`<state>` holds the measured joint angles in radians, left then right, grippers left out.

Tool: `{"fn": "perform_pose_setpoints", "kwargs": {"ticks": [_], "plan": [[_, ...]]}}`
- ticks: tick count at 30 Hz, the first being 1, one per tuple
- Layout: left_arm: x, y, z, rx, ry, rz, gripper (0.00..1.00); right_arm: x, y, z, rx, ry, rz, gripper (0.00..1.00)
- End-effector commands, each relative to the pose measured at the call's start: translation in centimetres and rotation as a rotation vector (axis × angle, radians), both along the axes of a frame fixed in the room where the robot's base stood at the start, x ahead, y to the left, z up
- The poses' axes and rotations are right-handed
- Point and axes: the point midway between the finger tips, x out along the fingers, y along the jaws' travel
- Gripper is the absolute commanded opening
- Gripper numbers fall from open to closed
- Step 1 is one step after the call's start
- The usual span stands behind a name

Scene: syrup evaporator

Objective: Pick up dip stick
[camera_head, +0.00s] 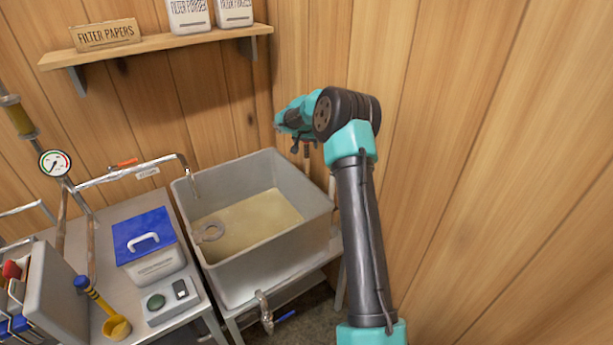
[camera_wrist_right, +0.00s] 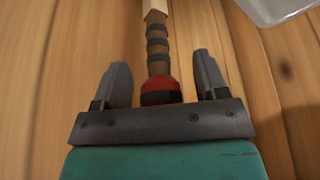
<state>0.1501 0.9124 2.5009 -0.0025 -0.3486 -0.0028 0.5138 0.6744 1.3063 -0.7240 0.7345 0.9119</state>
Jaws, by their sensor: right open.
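The dip stick (camera_wrist_right: 158,45) shows in the right wrist view as a pale wooden stick with dark bands and a red end with a black band. My right gripper (camera_wrist_right: 163,75) is open, with one finger on each side of the red end and gaps between. In the head view my right gripper (camera_head: 300,145) is beside the wooden wall, behind the right rear of the grey tank. A short brown piece below it may be the stick; most of it is hidden. My left gripper is out of view.
A grey tank (camera_head: 310,222) with amber liquid stands left of my right arm. A blue-lidded box (camera_head: 145,235), a yellow scoop (camera_head: 117,327) and a gauge (camera_head: 55,163) are further left. A shelf (camera_head: 160,45) with filter supplies hangs on the wall.

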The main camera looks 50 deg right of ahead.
Motion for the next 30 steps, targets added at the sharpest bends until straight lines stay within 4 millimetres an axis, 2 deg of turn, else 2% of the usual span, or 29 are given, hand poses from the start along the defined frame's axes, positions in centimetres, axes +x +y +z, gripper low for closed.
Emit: {"fn": "perform_pose_setpoints", "kwargs": {"ticks": [14, 30], "plan": [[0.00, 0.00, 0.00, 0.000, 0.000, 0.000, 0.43, 0.03, -0.02, -0.03, 0.000, -0.001, 0.000, 0.67], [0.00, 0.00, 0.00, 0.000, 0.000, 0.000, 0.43, 0.03, -0.02, -0.03, 0.000, -0.001, 0.000, 0.15]]}}
